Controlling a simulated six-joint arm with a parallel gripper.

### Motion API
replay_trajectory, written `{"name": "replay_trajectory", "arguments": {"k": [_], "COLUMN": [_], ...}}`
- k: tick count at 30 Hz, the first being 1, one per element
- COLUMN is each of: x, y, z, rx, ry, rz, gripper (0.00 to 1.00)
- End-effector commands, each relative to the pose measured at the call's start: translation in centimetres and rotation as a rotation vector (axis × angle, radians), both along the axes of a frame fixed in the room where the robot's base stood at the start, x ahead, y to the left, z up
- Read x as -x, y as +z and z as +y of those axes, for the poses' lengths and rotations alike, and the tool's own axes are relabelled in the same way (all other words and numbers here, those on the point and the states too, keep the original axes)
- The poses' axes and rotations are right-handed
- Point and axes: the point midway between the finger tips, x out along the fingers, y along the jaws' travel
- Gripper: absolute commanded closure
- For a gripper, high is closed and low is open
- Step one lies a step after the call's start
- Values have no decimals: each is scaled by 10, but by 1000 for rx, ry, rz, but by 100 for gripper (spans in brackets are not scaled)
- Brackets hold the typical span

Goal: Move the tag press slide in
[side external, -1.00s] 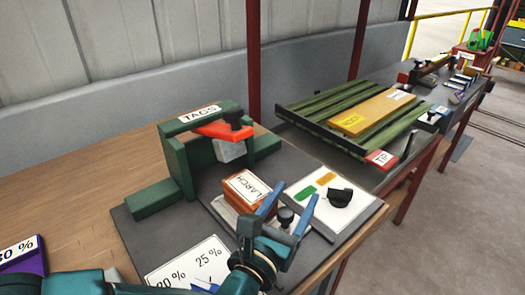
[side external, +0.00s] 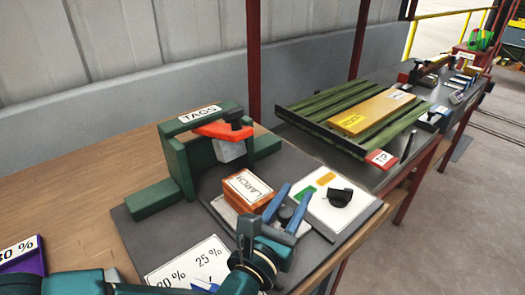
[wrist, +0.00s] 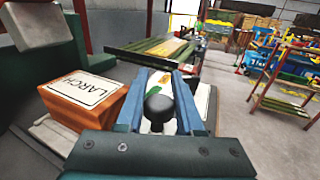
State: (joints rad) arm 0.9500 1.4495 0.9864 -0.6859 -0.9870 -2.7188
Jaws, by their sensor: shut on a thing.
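The tag press (side external: 180,160) is a green frame labelled TAGS, with a red lever (side external: 210,131) and a grey block under it. In front of it lies the pale slide plate (side external: 228,214), bearing an orange-brown block labelled LARCH (side external: 250,188). The slide's dark round knob (side external: 285,213) is at its near right end. My gripper (side external: 297,196) is shut on the knob, with one blue finger on each side. In the wrist view the knob (wrist: 158,103) sits between the fingers, and the LARCH block (wrist: 84,98) is to their left. Part of the slide is hidden by my gripper.
A percent card (side external: 190,265) lies in front. A green slatted rack (side external: 325,135) with a yellow board stands behind on another table.

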Motion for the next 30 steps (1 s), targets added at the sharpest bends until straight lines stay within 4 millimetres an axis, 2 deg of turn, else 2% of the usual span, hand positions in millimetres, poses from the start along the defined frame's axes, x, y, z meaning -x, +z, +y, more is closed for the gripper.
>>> {"name": "replay_trajectory", "arguments": {"k": [25, 30], "x": [0, -17], "y": [0, 1], "z": [0, 16], "rx": [0, -1], "ry": [1, 7], "rz": [-2, -4], "gripper": [100, 100]}}
